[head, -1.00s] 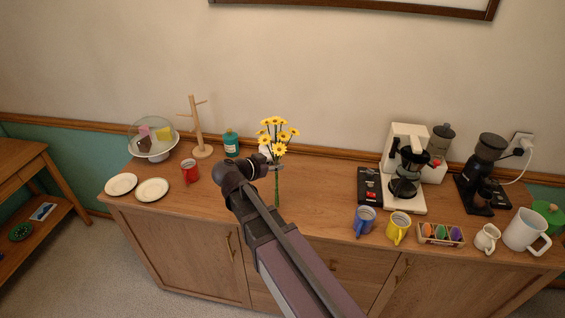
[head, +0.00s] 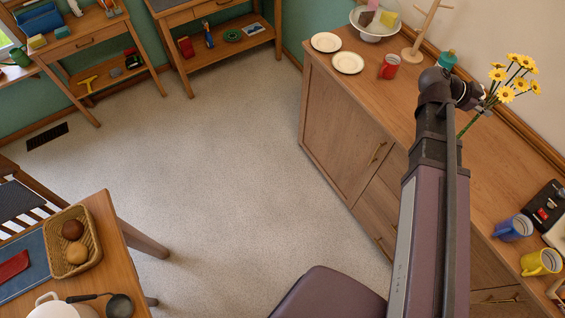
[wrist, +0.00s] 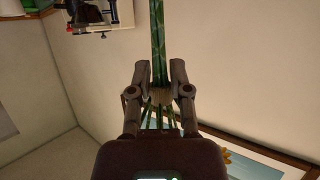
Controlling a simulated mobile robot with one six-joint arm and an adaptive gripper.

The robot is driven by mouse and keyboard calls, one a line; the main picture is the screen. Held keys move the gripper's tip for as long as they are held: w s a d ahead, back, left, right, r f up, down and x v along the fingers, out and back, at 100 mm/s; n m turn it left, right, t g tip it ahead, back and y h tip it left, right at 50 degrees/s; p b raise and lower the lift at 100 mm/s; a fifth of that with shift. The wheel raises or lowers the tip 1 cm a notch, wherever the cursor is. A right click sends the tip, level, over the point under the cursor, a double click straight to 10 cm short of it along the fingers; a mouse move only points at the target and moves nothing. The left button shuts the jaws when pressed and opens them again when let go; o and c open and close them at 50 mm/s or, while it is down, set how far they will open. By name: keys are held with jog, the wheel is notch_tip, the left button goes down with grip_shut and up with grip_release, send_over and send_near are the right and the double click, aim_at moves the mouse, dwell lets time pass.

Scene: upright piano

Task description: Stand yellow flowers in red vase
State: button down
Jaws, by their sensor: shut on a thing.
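My gripper (head: 484,100) is shut on the yellow flowers (head: 514,78) and holds them above the wooden sideboard. The blooms are at the top and the green stems hang down, slightly tilted. In the wrist view, the green stems (wrist: 158,40) run between the two fingers of my gripper (wrist: 159,80). One yellow petal edge shows low in that view. I cannot make out a red vase for certain; a small red object (head: 186,47) stands on a low shelf at the back, too small to tell what it is.
The sideboard (head: 345,105) carries a red mug (head: 390,66), two white plates (head: 348,62), a mug tree (head: 425,30), a blue mug (head: 513,228) and a yellow mug (head: 541,262). A table with a bread basket (head: 75,240) stands at lower left. The carpet (head: 230,150) between is clear.

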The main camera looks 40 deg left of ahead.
aim_at(493, 95)
notch_tip(493, 95, up, 4)
jog(key=p, duration=0.3)
jog(key=shift+r, duration=0.2)
